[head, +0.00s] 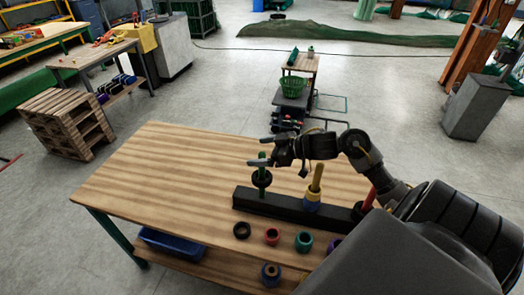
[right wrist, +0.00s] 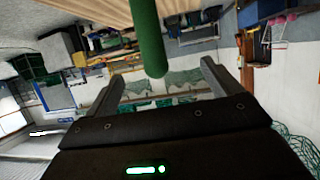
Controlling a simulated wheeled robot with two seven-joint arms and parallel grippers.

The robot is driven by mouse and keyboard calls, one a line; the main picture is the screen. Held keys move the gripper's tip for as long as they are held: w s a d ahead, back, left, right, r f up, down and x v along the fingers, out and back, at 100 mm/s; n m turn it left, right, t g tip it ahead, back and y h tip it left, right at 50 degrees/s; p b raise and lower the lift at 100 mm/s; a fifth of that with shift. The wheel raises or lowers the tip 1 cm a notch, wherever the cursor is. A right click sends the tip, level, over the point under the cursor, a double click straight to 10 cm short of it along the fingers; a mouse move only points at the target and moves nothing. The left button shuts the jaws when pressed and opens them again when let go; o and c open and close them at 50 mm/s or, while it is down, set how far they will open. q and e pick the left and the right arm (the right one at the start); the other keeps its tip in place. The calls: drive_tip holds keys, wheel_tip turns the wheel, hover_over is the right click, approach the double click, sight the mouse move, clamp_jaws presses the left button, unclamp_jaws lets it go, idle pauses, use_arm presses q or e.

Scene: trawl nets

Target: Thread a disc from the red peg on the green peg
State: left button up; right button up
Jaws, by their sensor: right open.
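The green peg (head: 262,161) stands at the left end of a long black base (head: 290,206). A black disc (head: 261,180) is around its lower part. The red peg (head: 370,195) stands at the right end, partly hidden by my right arm, with a dark disc (head: 359,210) at its foot. My right gripper (head: 257,152) is open and empty at the top of the green peg. In the right wrist view the green peg (right wrist: 148,38) comes down from the top, its end between the two spread fingers. My left gripper is not in view.
A yellow peg (head: 316,177) with yellow and blue discs stands mid-base. Loose on the wooden table (head: 160,170) in front lie a black ring (head: 242,230), a red ring (head: 272,236), a green ring (head: 304,241) and others. The table's left part is clear.

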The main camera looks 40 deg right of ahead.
drive_tip(key=shift+s, duration=0.1)
drive_tip(key=shift+s+d, duration=0.25)
drive_tip(key=shift+s, duration=0.05)
drive_tip(key=b+v, duration=0.2)
drive_tip(key=v, duration=0.8)
drive_tip(key=shift+r, duration=0.2)
idle(0.5)
